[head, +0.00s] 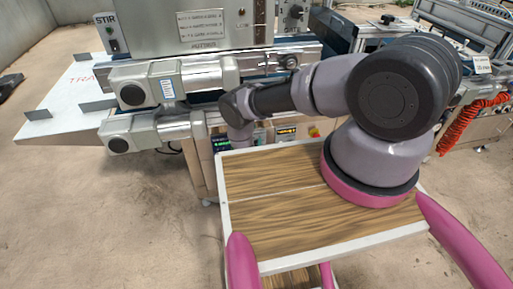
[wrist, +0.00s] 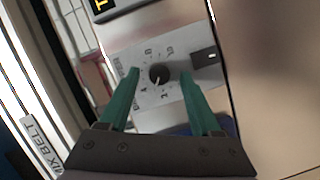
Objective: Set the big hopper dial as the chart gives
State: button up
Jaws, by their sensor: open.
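In the wrist view a round black dial (wrist: 160,75) with a pale pointer sits on a grey numbered plate. My gripper (wrist: 159,73) is open, its green fingers on either side of that dial, with no clear contact. In the head view my arm reaches down in front of the lower panel and hides the fingers.
A STIR switch box (head: 110,33) is left of the hopper. Lit displays (head: 287,131) are on the lower panel. A black rocker switch (wrist: 205,56) is right of the wrist-view dial. A white side table (head: 62,95) stands left. A red coiled hose (head: 462,122) hangs right.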

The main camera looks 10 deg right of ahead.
jog(key=f+v, duration=0.1)
jog(key=v, duration=0.9)
jog(key=shift+s+r, duration=0.25)
jog(key=shift+r, duration=0.25)
jog(key=shift+a, duration=0.15)
